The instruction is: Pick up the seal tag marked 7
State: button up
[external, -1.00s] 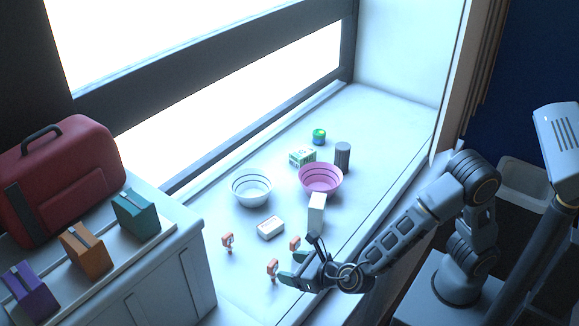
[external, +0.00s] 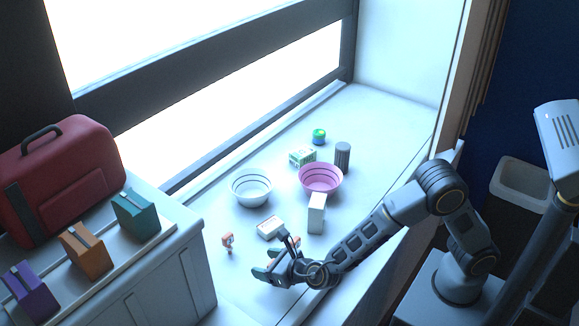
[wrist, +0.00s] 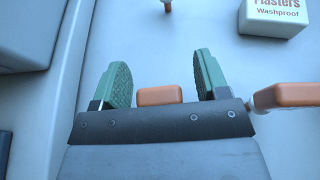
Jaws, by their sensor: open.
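Three orange seal tags are around here; no number is readable on any. In the wrist view one orange tag (wrist: 160,96) shows between my open gripper's (wrist: 162,82) two green fingers, apart from both, its lower part hidden by the gripper body. A second tag (wrist: 285,96) is just right of the right finger. A third tag (wrist: 167,5) is at the top edge, mostly cut off. In the external view my gripper (external: 266,263) is low over the sill; one tag (external: 228,241) stands upright to its left, another (external: 296,242) shows partly behind it.
A white plasters box (external: 270,228) lies behind my gripper, with a white upright box (external: 317,213) to its right. A white bowl (external: 251,188), a pink bowl (external: 321,180) and a dark cylinder (external: 343,155) stand farther back. A cabinet (external: 165,270) borders the sill at left.

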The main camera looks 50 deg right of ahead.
jog(key=shift+c, duration=0.4)
jog(key=c, duration=0.9)
